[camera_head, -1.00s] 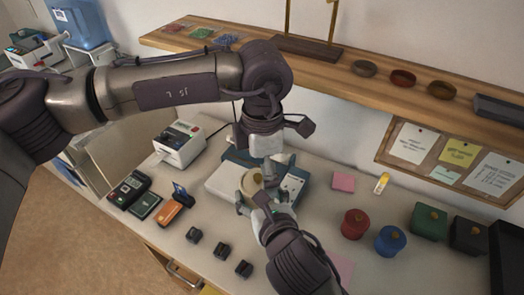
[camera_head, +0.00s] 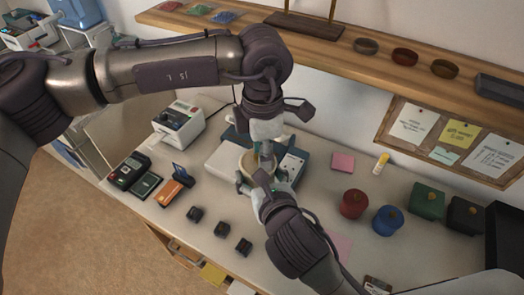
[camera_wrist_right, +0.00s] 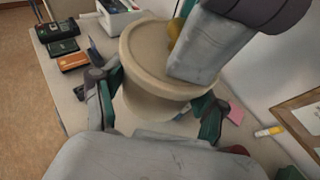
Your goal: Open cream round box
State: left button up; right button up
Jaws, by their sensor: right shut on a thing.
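The cream round box (camera_head: 246,165) is over the middle of the table; it fills the centre of the right wrist view (camera_wrist_right: 147,85). Its lid sits on it, with a yellowish knob (camera_wrist_right: 176,34) partly hidden on top. My right gripper (camera_head: 256,182) is shut around the box's side, with a finger on either side in the right wrist view (camera_wrist_right: 155,115). My left gripper (camera_head: 265,152) points down from above at the lid, beside or around the knob. Its fingertips are largely hidden, so its grip on the knob cannot be made out.
A grey-and-blue device (camera_head: 292,167) lies behind the box. Red (camera_head: 353,203), blue (camera_head: 387,220) and green (camera_head: 427,201) lidded containers stand to the right. Small black blocks (camera_head: 222,229) lie in front. A wooden shelf (camera_head: 345,62) overhangs the back. A card reader (camera_head: 130,171) stands left.

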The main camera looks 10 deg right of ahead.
pick_arm(q)
jog(key=shift+w+a+f, duration=0.1)
jog(key=shift+w+f, duration=0.05)
grip_shut()
pick_arm(e)
jog(key=shift+r, duration=0.35)
jog(key=shift+r, duration=0.1)
jog(key=shift+w, duration=0.1)
pick_arm(q)
jog(key=shift+r, duration=0.5)
pick_arm(e)
jog(key=shift+f, duration=0.3)
pick_arm(q)
jog(key=shift+r, duration=0.2)
